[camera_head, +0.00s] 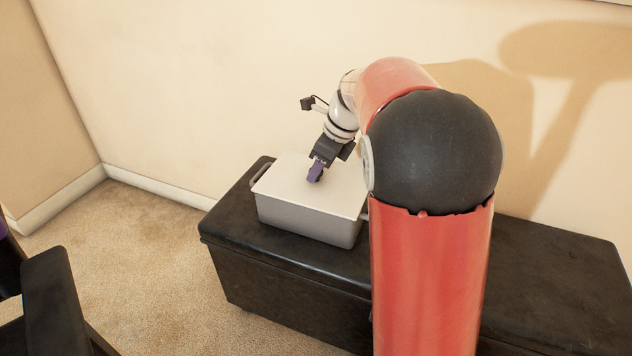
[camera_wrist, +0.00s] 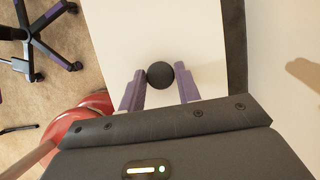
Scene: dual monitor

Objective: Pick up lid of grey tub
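The grey tub (camera_head: 305,221) stands on a dark chest, with a handle at its left end. Its flat, pale lid (camera_head: 283,175) lies on top and also fills the middle of the wrist view (camera_wrist: 120,35). A round, dark knob (camera_wrist: 160,75) stands on the lid. My gripper (camera_head: 316,177) reaches down to the lid. In the wrist view, its two purple fingers (camera_wrist: 160,85) stand on either side of the knob, very near it. I cannot tell whether they press on it. The head view hides the knob behind the fingers.
The dark chest (camera_head: 270,270) stands along the cream wall (camera_head: 230,70). My red arm covers the tub's right end and part of the chest. A dark chair (camera_head: 50,300) is at the lower left. Carpet (camera_head: 150,250) lies clear between chair and chest.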

